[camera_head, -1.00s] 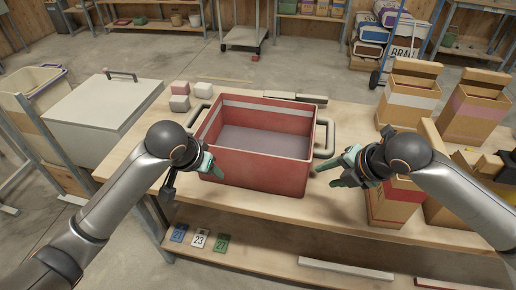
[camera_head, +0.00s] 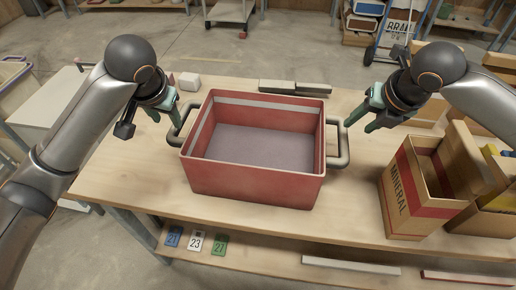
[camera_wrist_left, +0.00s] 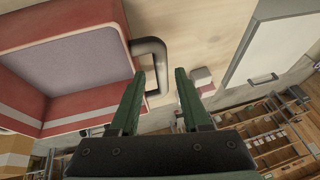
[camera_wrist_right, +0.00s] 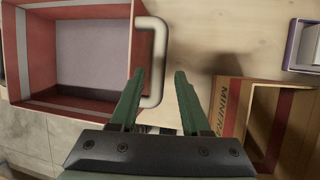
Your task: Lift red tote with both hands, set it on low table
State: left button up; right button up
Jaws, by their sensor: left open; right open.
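The red tote (camera_head: 250,183), an empty open box with a grey floor, stands upright on the wooden table (camera_head: 120,185). It has a grey handle on each side. My left gripper (camera_head: 166,112) is open above the left handle (camera_head: 185,122). My right gripper (camera_head: 358,118) is open just above and beside the right handle (camera_head: 346,148). I cannot tell which surface is the low table.
Cardboard boxes, one marked MINERAL (camera_head: 412,200), stand at the table's right. White blocks (camera_head: 188,80) and a dark flat item (camera_head: 291,87) lie behind the tote. Number cards (camera_head: 195,240) are on the lower shelf. The tabletop in front of the tote is clear.

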aim_at(176, 134)
pick_arm(q)
jog(key=x, duration=1.2)
jog(key=shift+w+f, duration=0.15)
jog(key=shift+f, duration=0.2)
pick_arm(e)
jog(key=x, duration=1.2)
jog(key=shift+w+f, duration=0.15)
jog(key=shift+f, duration=0.15)
pick_arm(q)
jog(key=shift+c, duration=0.4)
pick_arm(e)
jog(key=shift+c, duration=0.4)
pick_arm(q)
grip_shut()
pick_arm(e)
grip_shut()
pick_arm(q)
jog(key=shift+w+r, duration=0.15)
jog(key=shift+r, duration=0.15)
pick_arm(e)
jog(key=shift+w+r, duration=0.15)
jog(key=shift+r, duration=0.15)
